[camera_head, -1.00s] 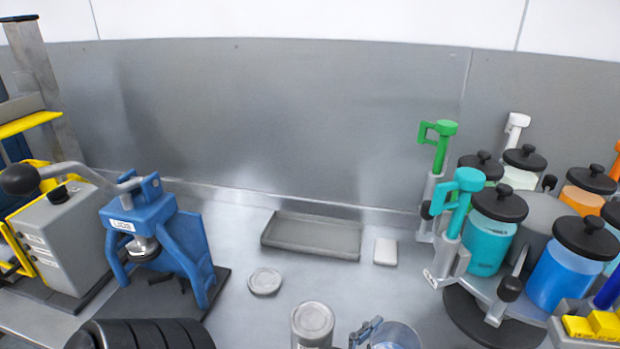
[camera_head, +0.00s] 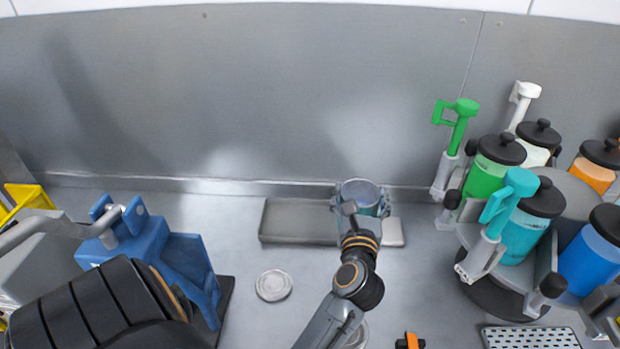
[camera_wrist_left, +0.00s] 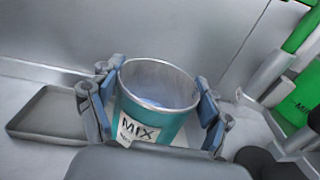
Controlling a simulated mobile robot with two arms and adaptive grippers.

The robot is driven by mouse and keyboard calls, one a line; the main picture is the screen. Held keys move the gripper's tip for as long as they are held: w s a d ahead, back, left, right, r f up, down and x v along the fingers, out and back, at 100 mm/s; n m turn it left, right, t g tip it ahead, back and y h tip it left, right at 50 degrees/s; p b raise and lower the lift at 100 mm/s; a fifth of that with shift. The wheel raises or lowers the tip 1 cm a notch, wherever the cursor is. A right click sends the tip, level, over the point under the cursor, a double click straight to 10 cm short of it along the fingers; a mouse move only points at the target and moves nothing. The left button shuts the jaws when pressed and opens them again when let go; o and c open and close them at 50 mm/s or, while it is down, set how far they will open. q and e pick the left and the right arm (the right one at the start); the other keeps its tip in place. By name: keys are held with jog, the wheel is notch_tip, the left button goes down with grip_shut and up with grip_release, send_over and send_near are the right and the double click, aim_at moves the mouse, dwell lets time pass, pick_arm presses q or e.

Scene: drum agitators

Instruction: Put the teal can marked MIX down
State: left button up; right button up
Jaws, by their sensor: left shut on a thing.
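The teal can marked MIX (camera_head: 361,191) is open at the top and stands roughly upright near the back of the counter. My left gripper (camera_head: 360,207) is shut around its sides. In the left wrist view the can (camera_wrist_left: 150,118) shows its white MIX label and something pale blue inside, with the pads of my left gripper (camera_wrist_left: 157,105) on both sides. The can is in front of the right end of the grey tray (camera_head: 290,222) and the small white block (camera_head: 394,232). I cannot tell whether its base touches anything. My right gripper is not in view.
A round lid (camera_head: 273,285) lies on the counter. A blue press (camera_head: 165,255) stands at left. A carousel with colored canisters, including a teal one (camera_head: 525,230), stands at right. Counter between the lid and carousel is partly bare. The steel back wall is close behind the can.

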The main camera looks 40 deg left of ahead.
pick_arm(q)
jog(key=shift+w+a+f, duration=0.65)
jog(key=shift+a+f, duration=1.45)
jog(key=shift+a, duration=0.05)
jog(key=shift+w+a+f, duration=0.6)
jog(key=shift+a+f, duration=1.55)
jog(key=shift+w+a+f, duration=0.65)
jog(key=shift+a+f, duration=1.45)
jog(key=shift+a, duration=0.05)
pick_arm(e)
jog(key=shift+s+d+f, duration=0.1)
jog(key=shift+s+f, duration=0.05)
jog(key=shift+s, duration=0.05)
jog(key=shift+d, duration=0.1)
pick_arm(q)
jog(key=shift+f+b, duration=0.1)
jog(key=shift+b, duration=0.25)
jog(key=o, duration=1.3)
jog(key=shift+s+f, duration=0.1)
jog(key=o, duration=0.5)
jog(key=shift+d, duration=0.1)
jog(key=shift+c, duration=0.2)
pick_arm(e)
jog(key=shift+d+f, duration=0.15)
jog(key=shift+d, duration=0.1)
